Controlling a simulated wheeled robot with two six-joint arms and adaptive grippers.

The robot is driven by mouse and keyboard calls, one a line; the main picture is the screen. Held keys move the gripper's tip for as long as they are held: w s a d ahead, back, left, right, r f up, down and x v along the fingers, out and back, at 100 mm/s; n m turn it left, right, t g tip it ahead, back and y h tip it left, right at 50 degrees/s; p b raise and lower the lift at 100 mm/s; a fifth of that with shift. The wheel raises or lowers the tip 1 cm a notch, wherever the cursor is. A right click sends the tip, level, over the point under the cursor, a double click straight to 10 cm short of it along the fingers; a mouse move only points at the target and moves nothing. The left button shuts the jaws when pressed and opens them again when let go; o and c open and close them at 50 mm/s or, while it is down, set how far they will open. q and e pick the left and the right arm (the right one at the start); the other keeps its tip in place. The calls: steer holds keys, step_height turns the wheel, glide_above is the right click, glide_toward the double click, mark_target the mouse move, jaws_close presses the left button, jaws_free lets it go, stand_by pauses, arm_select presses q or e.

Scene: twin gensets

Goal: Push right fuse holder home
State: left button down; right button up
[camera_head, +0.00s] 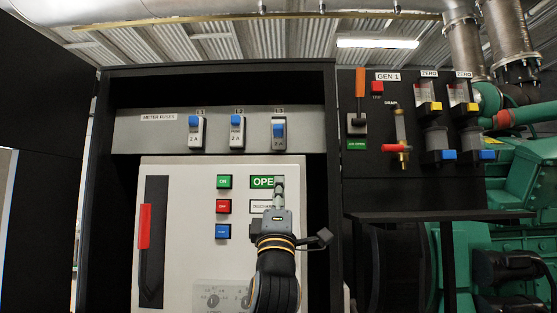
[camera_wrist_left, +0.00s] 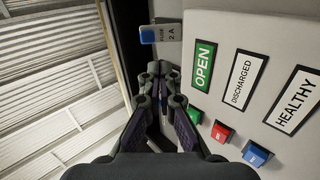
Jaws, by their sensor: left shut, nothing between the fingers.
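The right fuse holder (camera_head: 279,142), under the L3 label, is grey with a blue top. Its blue part sits lower in the picture than those of the L1 holder (camera_head: 196,135) and the L2 holder (camera_head: 237,135). In the left wrist view the fuse holder (camera_wrist_left: 168,33) juts out beyond the fingertips, its "2 A" mark showing. My left gripper (camera_head: 279,182) is shut and empty, just below the L3 holder and in front of the white cabinet door. Its closed fingers (camera_wrist_left: 158,75) point toward the holder; I cannot tell whether they touch. My right gripper is out of view.
The white door (camera_head: 180,235) carries a green OPEN sign (camera_head: 262,182), a red handle (camera_head: 144,226) and coloured buttons. A dark cabinet frame (camera_head: 327,120) stands close at the right. The GEN 1 panel (camera_head: 430,185) is beyond it.

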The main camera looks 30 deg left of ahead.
arm_select(q)
steer(key=r+n+y, duration=0.1)
steer(key=r, duration=0.1)
steer(key=p, duration=0.9)
glide_toward(278, 134)
steer(key=x, duration=0.6)
steer(key=shift+s+r, duration=0.1)
steer(key=shift+s, duration=0.1)
steer(key=shift+w+a+r, duration=0.15)
steer(key=shift+w+r, duration=0.1)
steer(key=shift+w, duration=0.1)
steer(key=shift+r, duration=0.1)
